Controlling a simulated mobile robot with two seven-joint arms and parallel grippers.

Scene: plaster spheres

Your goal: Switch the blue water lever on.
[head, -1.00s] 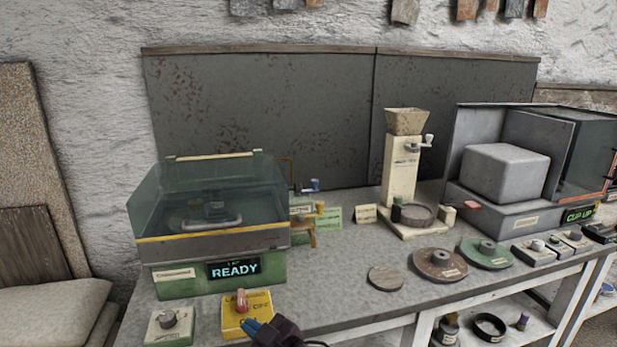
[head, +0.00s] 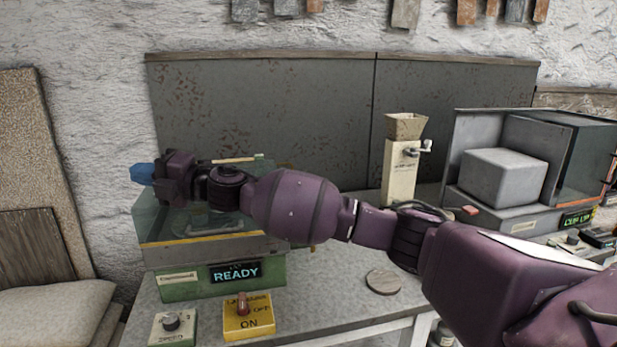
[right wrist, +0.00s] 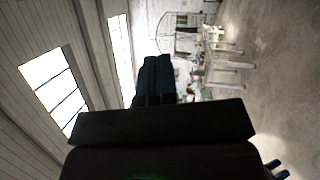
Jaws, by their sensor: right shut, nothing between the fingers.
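The blue water lever is hidden behind my right arm in the head view. The green lap machine (head: 185,287) with a clear hood and a READY display stands at the left of the bench. My right gripper (head: 142,174) is raised at the hood's upper left and points left. Its blue fingers are together and empty; they also show shut in the right wrist view (right wrist: 157,75). Two blue prongs (right wrist: 277,169) at that view's lower right corner may be my left gripper, but their state is unclear. The left gripper is not in the head view.
My right arm crosses above the bench. A yellow switch box (head: 248,326) with a red lever and a knob box (head: 172,328) sit in front of the machine. A cream grinder (head: 398,170) and grey cabinet (head: 470,195) stand right. A round disc (head: 383,282) lies mid-bench.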

